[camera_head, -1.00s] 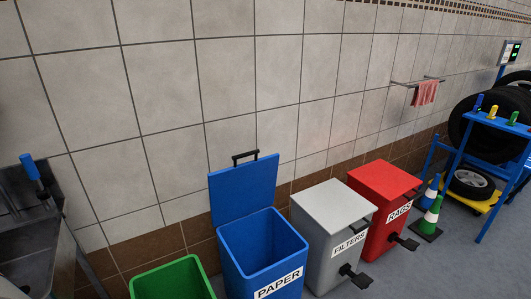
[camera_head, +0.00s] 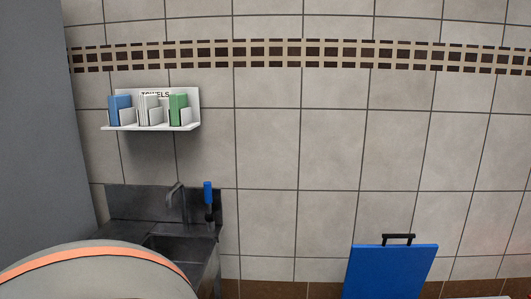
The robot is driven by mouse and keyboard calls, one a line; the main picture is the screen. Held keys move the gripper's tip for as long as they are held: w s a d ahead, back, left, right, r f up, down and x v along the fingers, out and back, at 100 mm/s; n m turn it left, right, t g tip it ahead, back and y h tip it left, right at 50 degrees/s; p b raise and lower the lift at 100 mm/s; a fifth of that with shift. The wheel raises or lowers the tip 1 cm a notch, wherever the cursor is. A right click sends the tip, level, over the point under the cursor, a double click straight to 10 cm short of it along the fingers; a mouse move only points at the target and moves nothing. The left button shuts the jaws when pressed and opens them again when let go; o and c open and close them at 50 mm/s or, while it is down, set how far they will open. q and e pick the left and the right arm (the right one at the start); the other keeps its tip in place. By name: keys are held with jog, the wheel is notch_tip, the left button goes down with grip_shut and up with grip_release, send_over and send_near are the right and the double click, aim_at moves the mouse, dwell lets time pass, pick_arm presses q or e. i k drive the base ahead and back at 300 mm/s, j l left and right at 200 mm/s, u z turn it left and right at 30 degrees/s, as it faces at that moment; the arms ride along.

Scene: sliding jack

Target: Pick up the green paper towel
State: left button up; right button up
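The green paper towel (camera_head: 178,108) stands in the right slot of a white wall shelf (camera_head: 150,127) marked "TOWELS". White towels (camera_head: 149,109) stand in the middle slot and a blue towel (camera_head: 119,109) in the left slot. The lower part of each is partly covered by a small white holder. The shelf hangs on the tiled wall above the sink, at the left of the head view. Neither of my grippers is in view.
A dark metal sink (camera_head: 180,244) with a faucet stands below the shelf, with a blue-handled item (camera_head: 208,194) at its right. A raised blue bin lid (camera_head: 392,270) is at lower right. A rounded grey shape with an orange stripe fills the lower left.

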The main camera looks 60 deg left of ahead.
aim_at(178, 101)
jog(key=u, duration=2.35)
jog(key=i+z, duration=0.15)
jog(key=z, duration=0.25)
jog(key=i+j+z, duration=0.15)
jog(key=z, duration=0.25)
jog(key=i+j+z, duration=0.15)
jog(key=z, duration=0.25)
